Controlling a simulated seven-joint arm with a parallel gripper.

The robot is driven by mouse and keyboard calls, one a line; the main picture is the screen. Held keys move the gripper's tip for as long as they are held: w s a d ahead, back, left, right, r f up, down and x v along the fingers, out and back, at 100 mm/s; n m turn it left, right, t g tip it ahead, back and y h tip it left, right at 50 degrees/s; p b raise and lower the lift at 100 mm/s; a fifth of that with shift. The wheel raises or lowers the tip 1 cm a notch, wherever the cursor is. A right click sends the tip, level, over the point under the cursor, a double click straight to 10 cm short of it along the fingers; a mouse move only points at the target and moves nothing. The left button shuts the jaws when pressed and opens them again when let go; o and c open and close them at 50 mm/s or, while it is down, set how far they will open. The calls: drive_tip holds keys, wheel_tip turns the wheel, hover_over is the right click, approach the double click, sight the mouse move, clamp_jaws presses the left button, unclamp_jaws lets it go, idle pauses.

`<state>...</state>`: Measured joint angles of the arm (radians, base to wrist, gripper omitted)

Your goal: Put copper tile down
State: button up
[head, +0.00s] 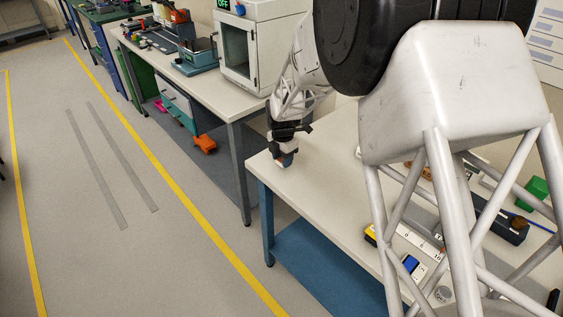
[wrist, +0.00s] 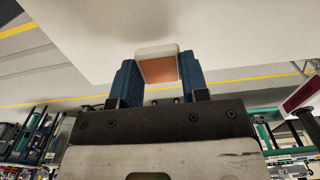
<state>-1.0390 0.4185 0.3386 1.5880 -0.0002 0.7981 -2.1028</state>
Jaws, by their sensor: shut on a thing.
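My gripper (head: 285,158) is over the far left corner of the white-topped table (head: 310,185) in the head view. In the wrist view my gripper (wrist: 160,82) has its two blue fingers shut on the copper tile (wrist: 160,70), one on each side. The tile shows a copper-coloured face with a pale, rounded edge beyond it. I cannot tell whether the tile touches the table.
The tabletop around my gripper is bare. Farther right on it lie a ruler (head: 420,243), a green block (head: 537,190) and a dark case (head: 500,220), partly behind my arm. A second bench (head: 225,97) with a white cabinet (head: 257,45) stands behind, across a gap.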

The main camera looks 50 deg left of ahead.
sight(281, 161)
drive_tip(key=shift+w+a, duration=0.55)
drive_tip(key=shift+a, duration=0.35)
drive_tip(key=shift+f, duration=0.15)
drive_tip(key=shift+f, duration=1.65)
drive_tip(key=shift+f, duration=0.15)
drive_tip(key=o, duration=0.9)
wheel_tip(281, 161, up, 12)
drive_tip(key=shift+r, duration=0.15)
